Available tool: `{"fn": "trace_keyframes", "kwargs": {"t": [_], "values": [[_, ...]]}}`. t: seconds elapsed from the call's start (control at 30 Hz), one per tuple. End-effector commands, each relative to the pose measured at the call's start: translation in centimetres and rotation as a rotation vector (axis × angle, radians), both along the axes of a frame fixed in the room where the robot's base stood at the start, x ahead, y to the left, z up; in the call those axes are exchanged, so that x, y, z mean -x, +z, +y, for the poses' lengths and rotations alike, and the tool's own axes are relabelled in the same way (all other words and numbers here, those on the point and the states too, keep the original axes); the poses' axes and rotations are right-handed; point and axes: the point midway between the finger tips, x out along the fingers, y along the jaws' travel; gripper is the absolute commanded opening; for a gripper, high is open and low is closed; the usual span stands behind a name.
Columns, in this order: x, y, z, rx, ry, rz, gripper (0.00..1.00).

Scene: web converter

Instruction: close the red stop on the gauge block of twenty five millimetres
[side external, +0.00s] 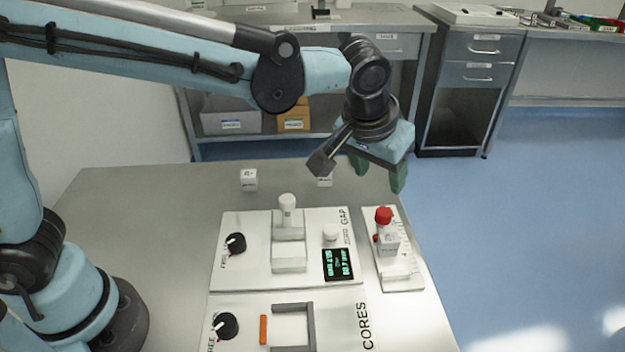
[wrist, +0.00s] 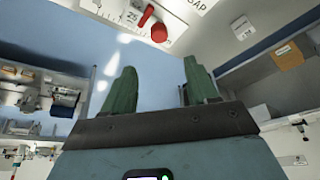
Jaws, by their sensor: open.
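The red stop (side external: 383,215) is a round red knob on a small white fixture (side external: 403,283) at the right edge of the bench.
Two small white labelled blocks (side external: 249,179) (side external: 325,181) stand at the back of the bench. A white gap panel (side external: 255,275) with a dial, white post and green display lies left of the fixture. Another panel (side external: 240,305) is in front. Blue floor lies beyond the right edge.

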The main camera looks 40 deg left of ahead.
Motion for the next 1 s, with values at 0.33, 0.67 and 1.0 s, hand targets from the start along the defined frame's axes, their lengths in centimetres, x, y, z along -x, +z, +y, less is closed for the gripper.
{"fn": "trace_keyframes", "kwargs": {"t": [0.33, 0.67, 1.0], "values": [[-0.1, 0.0, 0.2, 0.001, -0.004, 0.007, 0.43], [-3.3, -2.8, 5.6, 0.129, -0.239, 0.203, 0.0], [-6.6, -3.3, 12.2, 0.405, -0.626, 0.134, 0.0]]}}
